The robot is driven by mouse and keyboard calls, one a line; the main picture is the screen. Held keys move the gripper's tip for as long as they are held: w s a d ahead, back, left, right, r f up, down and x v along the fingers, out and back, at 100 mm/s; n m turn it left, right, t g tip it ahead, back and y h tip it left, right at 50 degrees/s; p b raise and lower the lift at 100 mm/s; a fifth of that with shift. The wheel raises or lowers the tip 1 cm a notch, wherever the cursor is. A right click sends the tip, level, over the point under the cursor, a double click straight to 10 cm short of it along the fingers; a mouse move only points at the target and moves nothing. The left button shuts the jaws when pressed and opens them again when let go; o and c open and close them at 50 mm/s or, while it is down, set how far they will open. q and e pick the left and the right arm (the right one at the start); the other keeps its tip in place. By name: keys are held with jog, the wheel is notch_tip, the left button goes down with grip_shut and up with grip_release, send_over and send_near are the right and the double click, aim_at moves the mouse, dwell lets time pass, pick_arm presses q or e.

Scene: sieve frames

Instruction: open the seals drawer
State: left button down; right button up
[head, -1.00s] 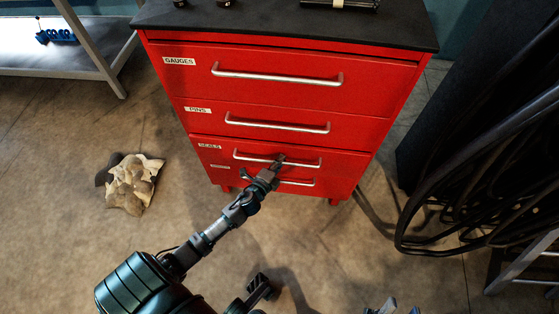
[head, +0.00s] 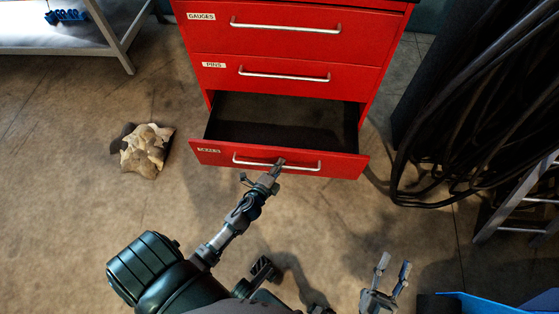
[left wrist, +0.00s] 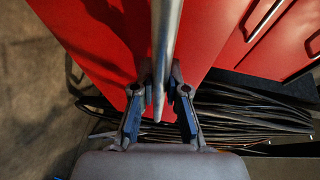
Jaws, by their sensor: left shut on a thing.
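The seals drawer (head: 215,156) is the third one down in the red cabinet (head: 300,37). It is pulled well out, and its dark interior (head: 285,118) shows no contents that I can make out. My left gripper (head: 278,166) is shut on the drawer's silver handle (head: 305,167), a little right of the handle's middle. In the left wrist view the handle (left wrist: 166,45) runs between the two fingers (left wrist: 160,90). My right gripper (head: 393,272) is at the lower right, apart from the cabinet, with its fingers spread and nothing between them.
The gauges drawer (head: 270,40) and pins drawer (head: 300,88) above are closed. A crumpled cloth-like heap (head: 143,148) lies on the floor at left. Black cables (head: 440,150) hang at right beside a metal ladder-like frame (head: 515,200). A blue bin (head: 480,302) is at the lower right.

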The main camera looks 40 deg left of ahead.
pick_arm(q)
jog(key=shift+s+d+f, duration=0.15)
jog(key=shift+s+f, duration=0.05)
jog(key=shift+s, duration=0.2)
jog(key=shift+d, duration=0.1)
jog(key=c, duration=1.2)
grip_release()
jog(key=shift+r, duration=0.1)
jog(key=v, duration=1.1)
jog(key=shift+s, duration=0.4)
